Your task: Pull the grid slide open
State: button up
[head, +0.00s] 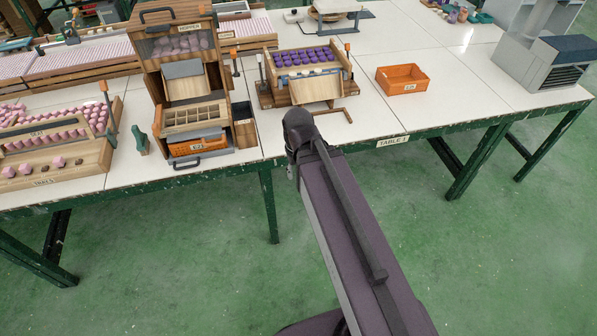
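A wooden cabinet (151,77) stands on the left half of the white table. At its front is a wooden tray divided into a grid of cells (193,118), which look empty. Below the grid sits an orange bin (192,146) with a label, and a dark bar handle (184,162) sticks out at the bottom front. I cannot tell for sure which part is the grid slide. My arm reaches from the bottom of the head view to the table's front edge, right of the cabinet. My gripper's fingers do not show.
A wooden rack of purple pieces (306,57) stands right of the cabinet, with a brown bar in front. An orange bin (403,79) lies further right. A wooden board with pink pieces (60,165) is left. The table's right middle is clear.

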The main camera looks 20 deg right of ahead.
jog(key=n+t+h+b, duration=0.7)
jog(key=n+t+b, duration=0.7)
jog(key=b, duration=0.5)
send_near(214, 143)
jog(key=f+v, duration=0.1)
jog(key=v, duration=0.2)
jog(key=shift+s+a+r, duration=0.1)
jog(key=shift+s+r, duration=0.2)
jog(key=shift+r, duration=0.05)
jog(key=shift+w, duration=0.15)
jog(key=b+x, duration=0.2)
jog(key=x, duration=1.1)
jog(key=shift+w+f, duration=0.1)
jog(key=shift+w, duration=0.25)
